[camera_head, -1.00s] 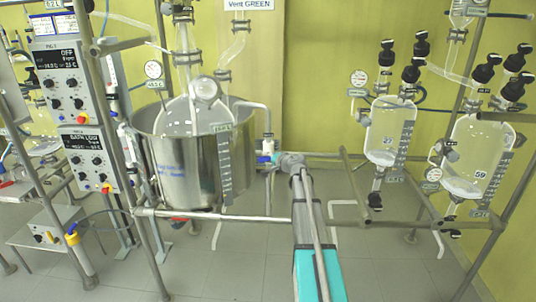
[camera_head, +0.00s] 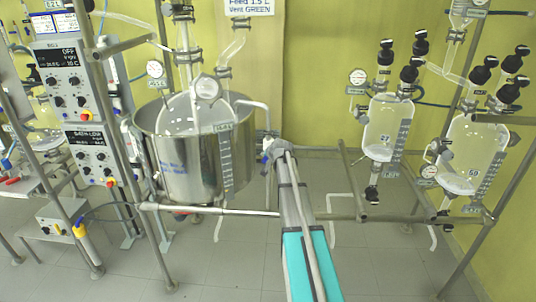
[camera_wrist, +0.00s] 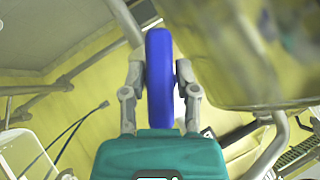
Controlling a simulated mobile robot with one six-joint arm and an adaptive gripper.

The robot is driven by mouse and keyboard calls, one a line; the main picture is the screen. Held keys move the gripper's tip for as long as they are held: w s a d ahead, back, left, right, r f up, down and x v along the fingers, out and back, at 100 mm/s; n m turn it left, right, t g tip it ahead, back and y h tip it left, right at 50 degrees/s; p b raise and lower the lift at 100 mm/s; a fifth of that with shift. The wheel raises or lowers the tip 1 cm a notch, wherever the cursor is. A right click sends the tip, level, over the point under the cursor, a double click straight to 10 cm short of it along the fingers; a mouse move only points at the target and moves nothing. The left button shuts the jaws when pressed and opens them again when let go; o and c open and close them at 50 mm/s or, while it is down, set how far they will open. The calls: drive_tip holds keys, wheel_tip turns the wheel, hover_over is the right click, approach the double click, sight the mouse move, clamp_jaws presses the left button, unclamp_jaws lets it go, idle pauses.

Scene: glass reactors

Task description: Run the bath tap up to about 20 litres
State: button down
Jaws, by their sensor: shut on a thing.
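The steel bath (camera_head: 188,165) stands left of centre in the head view, with a glass reactor vessel (camera_head: 195,118) set inside it and a scale strip (camera_head: 225,160) on its front. The bath tap's pipe (camera_head: 254,104) bends at the bath's right side. In the wrist view my gripper (camera_wrist: 160,75) is shut on the blue tap handle (camera_wrist: 159,80), one finger on each side of it. In the head view my gripper (camera_head: 270,150) is at the bath's right side, and the handle is mostly hidden there. I cannot read the water level.
Control boxes (camera_head: 63,75) are on the left, the lower one reading BATH LOW. Glass vessels (camera_head: 388,128) hang on the right-hand frame. A horizontal rail (camera_head: 230,211) runs in front of the bath. The floor (camera_head: 385,265) at front right is clear.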

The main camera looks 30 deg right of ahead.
drive_tip(key=shift+s+h, duration=0.1)
drive_tip(key=shift+h, duration=0.2)
drive_tip(key=shift+c, duration=2.4)
unclamp_jaws()
drive_tip(key=shift+f+y, duration=0.15)
drive_tip(key=shift+y, duration=0.25)
